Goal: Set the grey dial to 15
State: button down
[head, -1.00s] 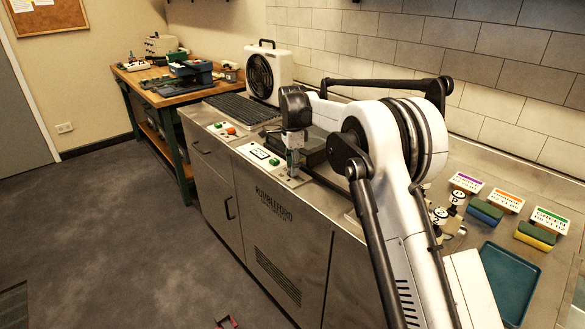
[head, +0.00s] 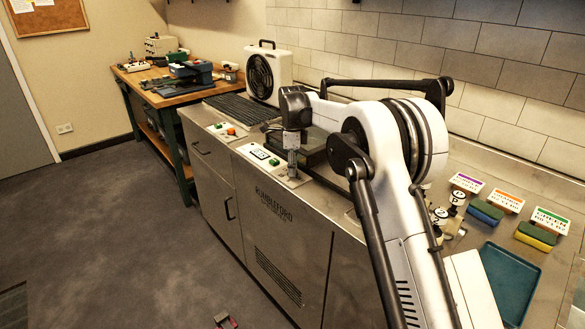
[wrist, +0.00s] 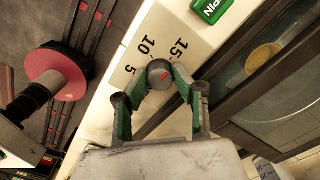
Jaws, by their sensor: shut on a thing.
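The grey dial (wrist: 157,70) is a round knob with a short red pointer mark, set in a pale panel (wrist: 112,103) printed 5, 10 and 15. In the wrist view my gripper (wrist: 160,79) has its green-padded fingers closed on opposite sides of the dial. The red mark slants to the upper right, roughly toward the 15; I cannot tell whether it lines up exactly. In the head view my gripper (head: 292,172) is low at the steel counter (head: 325,190), and it hides the dial.
A dark-framed glass lid (wrist: 262,72) is close on the right in the wrist view. A fan (head: 265,75) and a blue tray (head: 510,283) stand on the counter.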

jog(key=c, duration=1.4)
grip_release()
notch_tip(320, 180, up, 12)
jog(key=shift+r, duration=0.1)
